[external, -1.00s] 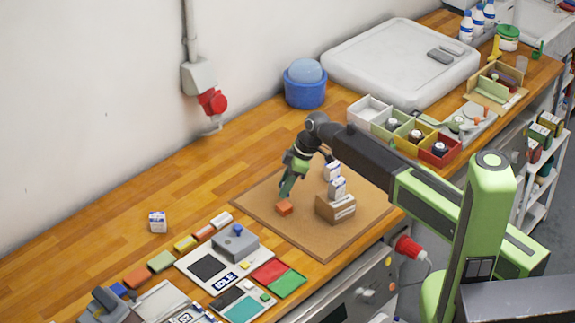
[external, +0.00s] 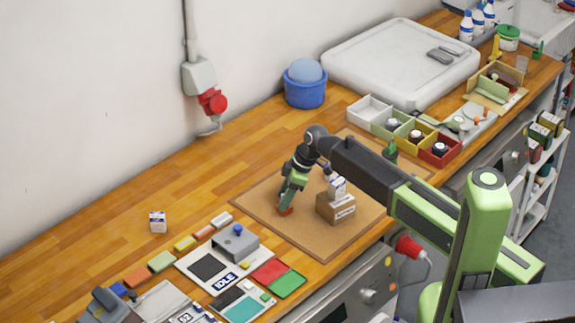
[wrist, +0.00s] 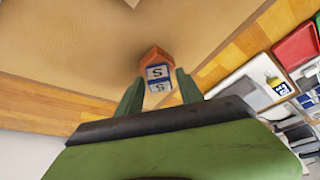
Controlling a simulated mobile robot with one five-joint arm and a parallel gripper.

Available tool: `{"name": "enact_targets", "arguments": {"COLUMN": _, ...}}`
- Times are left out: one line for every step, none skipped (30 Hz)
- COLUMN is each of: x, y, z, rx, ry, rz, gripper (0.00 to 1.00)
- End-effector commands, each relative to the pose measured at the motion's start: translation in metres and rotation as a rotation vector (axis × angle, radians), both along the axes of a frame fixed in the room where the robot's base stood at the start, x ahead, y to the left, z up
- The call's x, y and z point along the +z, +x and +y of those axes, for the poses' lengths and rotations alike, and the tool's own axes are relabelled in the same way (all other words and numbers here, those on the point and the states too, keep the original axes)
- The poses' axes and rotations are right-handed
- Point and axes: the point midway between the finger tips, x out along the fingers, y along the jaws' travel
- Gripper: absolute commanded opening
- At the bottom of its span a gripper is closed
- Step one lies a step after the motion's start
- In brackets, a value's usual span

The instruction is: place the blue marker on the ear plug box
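No box is readable as the ear plug box. A brown carton (external: 336,209) stands on the brown mat, with a small white and blue box (external: 337,187) at it. My gripper (external: 286,208) points down at an orange block (external: 285,212) left of the carton. In the wrist view the orange block (wrist: 156,56), with white S labels, sits between my open fingers (wrist: 160,78), with small gaps beside it.
Another white and blue box (external: 157,222) stands alone on the left. Coloured pieces, a grey device (external: 236,242) and red and green pads lie front left. Open bins (external: 402,125) stand behind my arm. The brown mat (external: 262,212) is clear around the carton's front.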

Motion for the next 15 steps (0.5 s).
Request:
{"name": "enact_targets", "arguments": {"x": 0.000, "y": 0.000, "z": 0.000, "rx": 0.000, "ry": 0.000, "rz": 0.000, "gripper": 0.50}}
{"name": "enact_targets", "arguments": {"x": 0.000, "y": 0.000, "z": 0.000, "rx": 0.000, "ry": 0.000, "rz": 0.000, "gripper": 0.50}}
{"name": "enact_targets", "arguments": {"x": 0.000, "y": 0.000, "z": 0.000, "rx": 0.000, "ry": 0.000, "rz": 0.000, "gripper": 0.50}}
{"name": "enact_targets", "arguments": {"x": 0.000, "y": 0.000, "z": 0.000, "rx": 0.000, "ry": 0.000, "rz": 0.000, "gripper": 0.50}}
{"name": "enact_targets", "arguments": {"x": 0.000, "y": 0.000, "z": 0.000, "rx": 0.000, "ry": 0.000, "rz": 0.000, "gripper": 0.50}}
{"name": "enact_targets", "arguments": {"x": 0.000, "y": 0.000, "z": 0.000, "rx": 0.000, "ry": 0.000, "rz": 0.000, "gripper": 0.50}}
{"name": "enact_targets", "arguments": {"x": 0.000, "y": 0.000, "z": 0.000, "rx": 0.000, "ry": 0.000, "rz": 0.000, "gripper": 0.50}}
{"name": "enact_targets", "arguments": {"x": 0.000, "y": 0.000, "z": 0.000, "rx": 0.000, "ry": 0.000, "rz": 0.000, "gripper": 0.50}}
{"name": "enact_targets", "arguments": {"x": 0.001, "y": 0.000, "z": 0.000, "rx": 0.000, "ry": 0.000, "rz": 0.000, "gripper": 0.50}}
{"name": "enact_targets", "arguments": {"x": 0.001, "y": 0.000, "z": 0.000, "rx": 0.000, "ry": 0.000, "rz": 0.000, "gripper": 0.50}}
{"name": "enact_targets", "arguments": {"x": 0.002, "y": 0.000, "z": 0.000, "rx": 0.000, "ry": 0.000, "rz": 0.000, "gripper": 0.50}}
{"name": "enact_targets", "arguments": {"x": 0.004, "y": 0.000, "z": 0.000, "rx": 0.000, "ry": 0.000, "rz": 0.000, "gripper": 0.50}}
{"name": "enact_targets", "arguments": {"x": 0.007, "y": 0.000, "z": 0.000, "rx": 0.000, "ry": 0.000, "rz": 0.000, "gripper": 0.50}}
{"name": "enact_targets", "arguments": {"x": 0.009, "y": 0.000, "z": -0.001, "rx": 0.000, "ry": 0.000, "rz": 0.000, "gripper": 0.50}}
{"name": "enact_targets", "arguments": {"x": 0.014, "y": 0.000, "z": -0.003, "rx": 0.000, "ry": 0.000, "rz": 0.000, "gripper": 0.50}}
